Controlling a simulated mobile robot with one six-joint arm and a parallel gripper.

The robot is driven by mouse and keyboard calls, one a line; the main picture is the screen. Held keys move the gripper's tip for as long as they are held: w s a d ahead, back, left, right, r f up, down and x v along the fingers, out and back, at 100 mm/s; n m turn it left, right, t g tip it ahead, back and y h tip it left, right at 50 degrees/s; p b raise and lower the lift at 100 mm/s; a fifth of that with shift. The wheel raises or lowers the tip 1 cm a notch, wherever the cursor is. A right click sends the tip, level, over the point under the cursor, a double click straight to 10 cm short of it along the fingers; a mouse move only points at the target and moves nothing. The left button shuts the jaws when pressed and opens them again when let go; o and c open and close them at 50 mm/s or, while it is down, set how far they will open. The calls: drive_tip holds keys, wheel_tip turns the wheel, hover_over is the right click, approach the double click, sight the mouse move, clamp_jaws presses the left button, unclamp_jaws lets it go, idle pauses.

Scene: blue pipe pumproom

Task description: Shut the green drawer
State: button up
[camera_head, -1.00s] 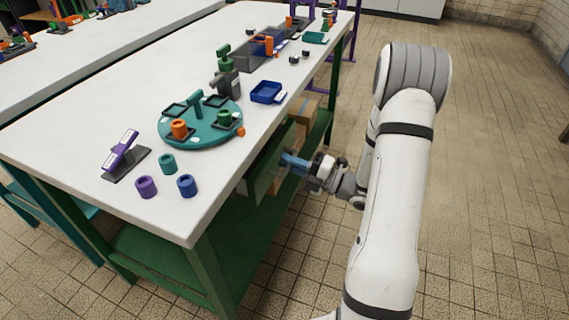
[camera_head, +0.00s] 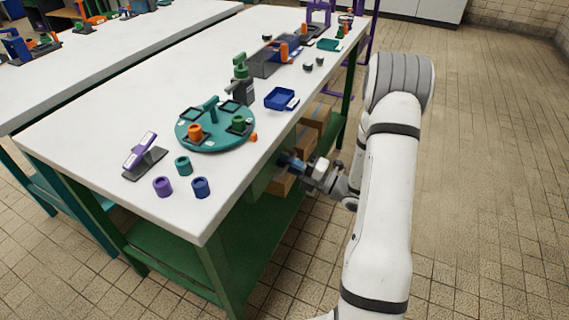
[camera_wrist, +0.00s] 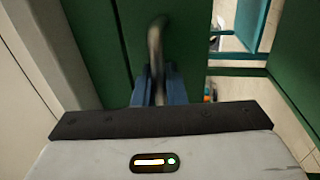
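The green drawer (camera_head: 262,181) is under the white tabletop's right edge, its front about in line with that edge in the head view. How far it stands out is hard to tell there. In the wrist view its green front (camera_wrist: 185,35) fills the upper middle, with a curved metal handle (camera_wrist: 155,45). My gripper (camera_head: 287,160) is at the drawer front. Its blue fingers (camera_wrist: 159,90) sit on both sides of the handle's lower part and look closed on it. The fingertips are partly hidden behind the dark wrist edge.
The white table (camera_head: 110,120) carries a teal round tray (camera_head: 215,143), a blue tray (camera_head: 280,98) and several small cylinders. Cardboard boxes (camera_head: 312,128) stand on the green lower shelf (camera_head: 245,235) beside the drawer. The tiled floor (camera_head: 480,180) on the right is clear.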

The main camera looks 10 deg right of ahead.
drive_tip(key=shift+a, duration=0.15)
drive_tip(key=p+v, duration=0.1)
drive_tip(key=v, duration=0.7)
drive_tip(key=shift+p, duration=0.35)
